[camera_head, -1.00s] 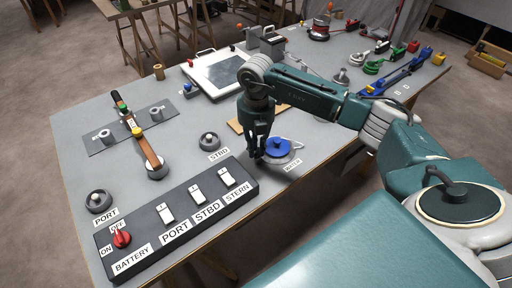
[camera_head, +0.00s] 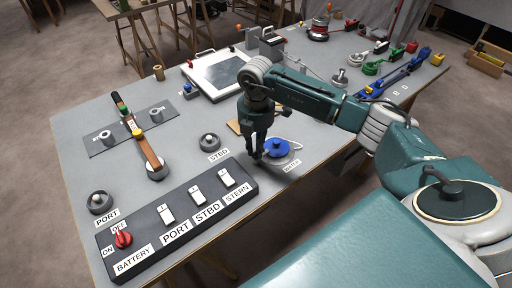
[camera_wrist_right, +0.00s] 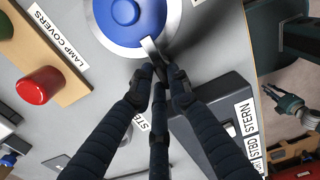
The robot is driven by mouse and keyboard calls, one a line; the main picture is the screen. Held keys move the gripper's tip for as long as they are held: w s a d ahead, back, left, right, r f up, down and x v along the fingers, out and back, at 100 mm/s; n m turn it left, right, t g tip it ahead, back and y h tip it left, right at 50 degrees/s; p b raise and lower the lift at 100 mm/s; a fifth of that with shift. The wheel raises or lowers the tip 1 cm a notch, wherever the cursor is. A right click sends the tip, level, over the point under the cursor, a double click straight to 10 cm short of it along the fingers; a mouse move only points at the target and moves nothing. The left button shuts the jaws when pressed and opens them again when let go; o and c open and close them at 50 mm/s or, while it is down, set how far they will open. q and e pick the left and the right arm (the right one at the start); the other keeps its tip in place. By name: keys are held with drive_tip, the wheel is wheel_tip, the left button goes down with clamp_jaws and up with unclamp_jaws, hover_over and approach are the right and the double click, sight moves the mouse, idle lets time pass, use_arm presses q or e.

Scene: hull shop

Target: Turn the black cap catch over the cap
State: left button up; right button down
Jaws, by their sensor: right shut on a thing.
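A blue round cap (camera_head: 278,147) with a pale rim sits on the table at the WATER label. It fills the top of the right wrist view (camera_wrist_right: 125,22). A small narrow catch (camera_wrist_right: 150,47) lies at the cap's lower right edge; it looks grey and shiny there, not clearly black. My right gripper (camera_head: 262,156) is beside the cap, low over the table. In the wrist view its fingertips (camera_wrist_right: 160,78) are closed together on the catch's outer end, which they partly hide. What seems to be my left gripper (camera_wrist_right: 284,101) is at the far right, small and unclear.
The black switch panel (camera_head: 180,221) with a red battery switch (camera_head: 122,239) lies close to the gripper's left. A wooden board marked LAMP COVERS (camera_wrist_right: 80,75) with a red cover (camera_wrist_right: 41,86) is beyond the cap. A STBD fitting (camera_head: 209,141) stands nearby.

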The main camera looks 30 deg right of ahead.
drive_tip(key=shift+w, duration=0.1)
idle(0.3)
drive_tip(key=c, duration=1.7)
unclamp_jaws()
drive_tip(key=shift+o, duration=0.2)
drive_tip(key=shift+r, duration=0.1)
wheel_tip(320, 180, up, 12)
